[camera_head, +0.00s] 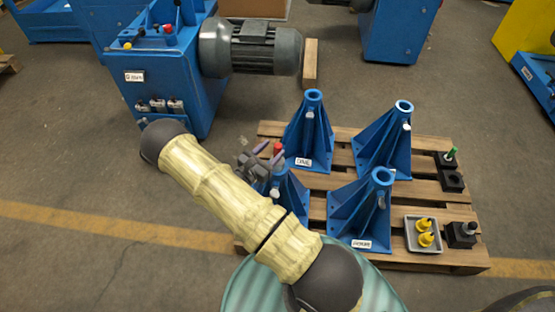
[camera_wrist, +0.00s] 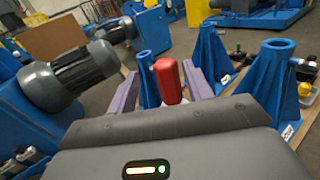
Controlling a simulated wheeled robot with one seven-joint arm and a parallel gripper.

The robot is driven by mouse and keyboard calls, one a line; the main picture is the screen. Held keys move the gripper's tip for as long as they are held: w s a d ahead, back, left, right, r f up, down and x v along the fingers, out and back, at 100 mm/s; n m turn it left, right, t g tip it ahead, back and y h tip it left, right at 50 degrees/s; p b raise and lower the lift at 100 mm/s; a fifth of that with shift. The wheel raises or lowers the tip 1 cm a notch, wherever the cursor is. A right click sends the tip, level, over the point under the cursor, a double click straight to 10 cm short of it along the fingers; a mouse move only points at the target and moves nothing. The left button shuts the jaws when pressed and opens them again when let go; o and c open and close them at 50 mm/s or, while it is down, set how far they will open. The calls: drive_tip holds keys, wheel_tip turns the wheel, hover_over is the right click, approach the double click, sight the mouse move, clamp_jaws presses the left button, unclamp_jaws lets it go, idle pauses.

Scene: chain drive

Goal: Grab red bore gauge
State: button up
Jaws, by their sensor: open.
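The red bore gauge (camera_wrist: 168,82) stands upright between my fingers in the wrist view, with its lower part hidden behind the gripper body. In the head view only its red top (camera_head: 278,148) shows, beside my fingers and close to the blue pedestals. My gripper (camera_head: 268,154) is open, with its two purple fingers on either side of the gauge in the wrist view (camera_wrist: 161,72). I cannot tell whether either finger touches it. The nearest blue pedestal (camera_head: 289,190) is partly hidden by my arm and gripper.
Several blue pedestals (camera_head: 308,132) stand on the wooden pallet (camera_head: 428,188). A grey tray (camera_head: 411,244) with yellow parts (camera_head: 425,239), a black block (camera_head: 461,236) and a green-topped gauge (camera_head: 450,155) sit at its right side. A blue machine with a grey motor (camera_head: 252,49) stands behind left.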

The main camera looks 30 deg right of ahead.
drive_tip(key=x, duration=0.5)
drive_tip(key=shift+s+d, duration=0.15)
drive_tip(key=shift+s, duration=0.25)
clamp_jaws()
idle(1.3)
